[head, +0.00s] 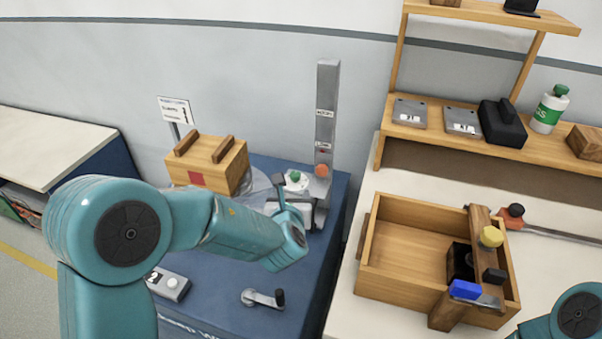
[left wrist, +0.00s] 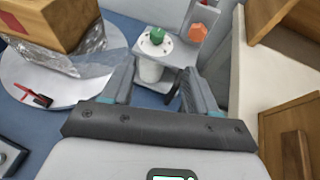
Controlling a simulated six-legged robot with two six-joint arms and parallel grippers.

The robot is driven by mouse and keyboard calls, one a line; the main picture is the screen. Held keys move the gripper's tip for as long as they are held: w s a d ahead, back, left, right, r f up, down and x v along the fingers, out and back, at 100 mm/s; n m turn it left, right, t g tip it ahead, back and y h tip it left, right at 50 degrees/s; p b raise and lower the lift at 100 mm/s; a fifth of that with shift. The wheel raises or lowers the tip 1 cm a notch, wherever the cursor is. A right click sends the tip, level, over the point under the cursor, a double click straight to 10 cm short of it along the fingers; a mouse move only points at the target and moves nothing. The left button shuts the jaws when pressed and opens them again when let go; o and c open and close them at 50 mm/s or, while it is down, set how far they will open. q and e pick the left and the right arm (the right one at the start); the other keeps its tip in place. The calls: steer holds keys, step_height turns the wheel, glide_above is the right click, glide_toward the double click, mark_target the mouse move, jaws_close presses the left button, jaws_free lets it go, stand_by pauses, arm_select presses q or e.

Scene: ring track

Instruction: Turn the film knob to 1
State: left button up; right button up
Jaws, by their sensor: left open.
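A green knob (head: 295,177) sits on a pale round dial plate at the back of the blue table; which knob is the film knob I cannot read. In the left wrist view the green knob (left wrist: 158,36) stands on a white post, just beyond my fingers. The dial's marks are too small to read.
A wooden box (head: 208,165) in clear film sits on a round turntable (left wrist: 28,88) left of the dial. The grey column (head: 327,110) rises behind. A crank (head: 264,298) and a grey switch box (head: 170,284) are nearer. A wooden tray (head: 410,246) stands right.

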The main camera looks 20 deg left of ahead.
mark_target(295, 175)
arm_select(q)
steer(key=p+x, duration=0.1)
steer(key=x, duration=0.7)
steer(key=p+x, duration=0.1)
steer(key=x, duration=0.7)
steer(key=shift+a, duration=0.2)
steer(key=shift+c, duration=0.3)
steer(key=c, duration=1)
